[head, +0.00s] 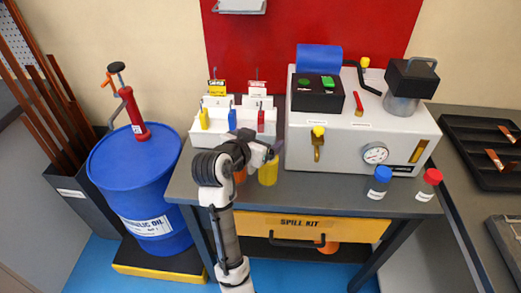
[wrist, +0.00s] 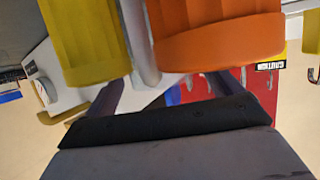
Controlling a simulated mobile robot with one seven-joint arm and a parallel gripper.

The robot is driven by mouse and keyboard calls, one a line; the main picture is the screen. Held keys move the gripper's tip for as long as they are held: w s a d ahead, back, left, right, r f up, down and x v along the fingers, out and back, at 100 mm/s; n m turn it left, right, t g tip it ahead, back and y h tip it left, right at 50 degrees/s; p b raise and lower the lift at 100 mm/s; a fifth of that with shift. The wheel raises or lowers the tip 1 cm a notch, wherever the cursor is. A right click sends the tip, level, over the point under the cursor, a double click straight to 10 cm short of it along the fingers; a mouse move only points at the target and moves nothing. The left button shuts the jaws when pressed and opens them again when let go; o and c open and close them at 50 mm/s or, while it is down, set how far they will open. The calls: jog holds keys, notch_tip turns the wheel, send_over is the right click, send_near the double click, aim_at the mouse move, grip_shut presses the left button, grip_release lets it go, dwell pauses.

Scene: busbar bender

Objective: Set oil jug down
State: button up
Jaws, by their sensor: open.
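My gripper (head: 270,150) is open, low over the rear part of the grey bench in the head view. A yellow container (head: 268,173) and an orange one (head: 240,176), partly hidden by my arm, stand close by it. In the wrist view the ribbed yellow body (wrist: 85,45) and orange body (wrist: 218,40) fill the top, close to the fingers (wrist: 155,88). No label shows which vessel is the oil jug.
The white machine (head: 352,135) carries a gauge, a black button box and levers. A white lockout tray (head: 215,135) stands left of it. Bottles with a blue cap (head: 382,174) and red cap (head: 432,176) stand at front right. A blue oil drum (head: 130,180) is left. The bench's front middle is clear.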

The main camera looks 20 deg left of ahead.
jog(key=shift+w+f, duration=0.25)
jog(key=shift+w, duration=0.4)
jog(key=c, duration=1.5)
